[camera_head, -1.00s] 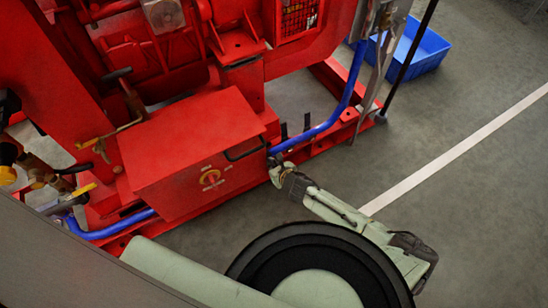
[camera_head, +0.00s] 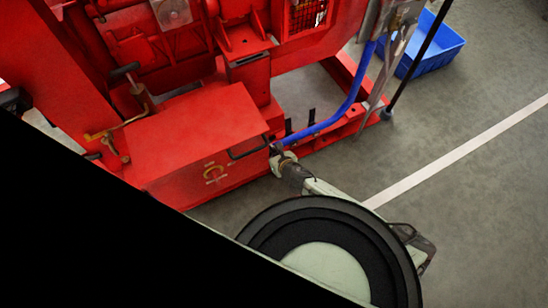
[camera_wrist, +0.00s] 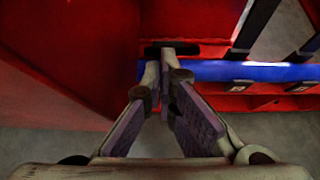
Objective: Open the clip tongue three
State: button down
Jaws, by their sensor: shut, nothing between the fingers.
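The blue pipe (camera_head: 345,108) runs along the red base frame, and it also shows in the wrist view (camera_wrist: 212,70). Two dark clip tongues stand up by the pipe in the head view, one on the left (camera_head: 288,126) and one on the right (camera_head: 311,115). Two long dark strips also cross the pipe in the wrist view, one nearer (camera_wrist: 253,32) and one farther right (camera_wrist: 302,50). A dark horizontal piece (camera_wrist: 187,48) lies at my fingertips; I cannot tell whether it is clip tongue three. My gripper (camera_wrist: 166,62) is shut and empty, left of the strips.
A red box (camera_head: 210,135) with a dark handle (camera_head: 248,148) stands just left of my gripper. The red pumpset body (camera_head: 160,55) rises behind it. A blue bin (camera_head: 430,48) sits at the upper right. The grey floor on the right is open, with a white line (camera_head: 460,155).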

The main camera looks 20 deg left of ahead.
jog(key=shift+r, duration=0.1)
jog(key=shift+r+p, duration=0.75)
jog(key=shift+p, duration=0.15)
notch_tip(320, 180, down, 3)
jog(key=s+d+b, duration=0.2)
jog(key=d, duration=0.1)
notch_tip(320, 180, up, 10)
jog(key=s+d+p, duration=0.1)
jog(key=p, duration=0.2)
jog(key=shift+s+d+r, duration=0.15)
jog(key=shift+s+d, duration=0.2)
